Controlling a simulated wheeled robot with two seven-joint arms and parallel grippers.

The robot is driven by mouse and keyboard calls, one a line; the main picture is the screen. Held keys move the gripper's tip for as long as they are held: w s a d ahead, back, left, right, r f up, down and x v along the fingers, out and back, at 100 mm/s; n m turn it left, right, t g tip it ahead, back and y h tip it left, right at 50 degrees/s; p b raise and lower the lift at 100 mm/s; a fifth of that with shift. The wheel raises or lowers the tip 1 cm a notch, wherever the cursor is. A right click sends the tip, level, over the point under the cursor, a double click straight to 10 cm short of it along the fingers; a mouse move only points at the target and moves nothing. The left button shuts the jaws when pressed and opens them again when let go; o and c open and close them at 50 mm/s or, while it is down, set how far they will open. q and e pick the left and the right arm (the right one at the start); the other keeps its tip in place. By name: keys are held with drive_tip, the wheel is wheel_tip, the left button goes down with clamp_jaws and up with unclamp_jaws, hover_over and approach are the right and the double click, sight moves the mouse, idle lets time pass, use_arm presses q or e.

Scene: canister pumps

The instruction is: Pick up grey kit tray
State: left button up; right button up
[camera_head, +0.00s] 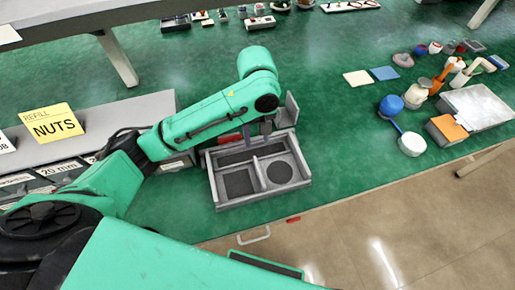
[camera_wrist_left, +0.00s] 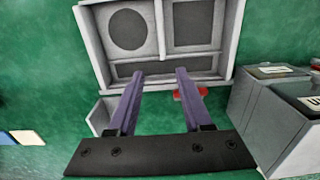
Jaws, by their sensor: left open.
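The grey kit tray (camera_head: 217,190) lies on the green work surface in the head view, with a round recess, a square one and a long narrow one. It also shows at the top of the left wrist view (camera_wrist_left: 158,54), with its top edge cut off. My left gripper (camera_wrist_left: 155,72) is open, its two purple fingers pointing at the tray's long-recess side. Nothing is between the fingers. In the head view my left arm reaches over the tray's far side and hides most of the gripper. Whether the fingers touch the tray wall I cannot tell. My right gripper is not in view.
Grey bins with a yellow "REFILL NUTS" sign (camera_head: 53,123) stand left of the tray. A small red item (camera_wrist_left: 189,93) lies by the tray's edge. Blue and white canister parts (camera_head: 391,106) and a pale grey tray (camera_head: 477,106) are at the right. Green surface between is clear.

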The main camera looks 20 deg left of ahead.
use_arm(q)
hover_over(257, 163)
drive_tip(key=f, duration=0.6)
drive_tip(key=shift+s+f, duration=0.3)
drive_tip(key=shift+s, duration=0.1)
drive_tip(key=f, duration=0.2)
drive_tip(key=f+p, duration=0.1)
drive_tip(key=f, duration=0.4)
drive_tip(key=shift+w, duration=0.35)
drive_tip(key=shift+f, duration=0.1)
drive_tip(key=shift+c, duration=0.9)
clamp_jaws()
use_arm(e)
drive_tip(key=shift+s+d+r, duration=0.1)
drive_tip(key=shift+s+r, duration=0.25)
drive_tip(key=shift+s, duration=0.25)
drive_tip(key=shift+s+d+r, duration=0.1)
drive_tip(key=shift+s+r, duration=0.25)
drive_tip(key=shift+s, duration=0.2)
use_arm(q)
drive_tip(key=shift+w, duration=0.1)
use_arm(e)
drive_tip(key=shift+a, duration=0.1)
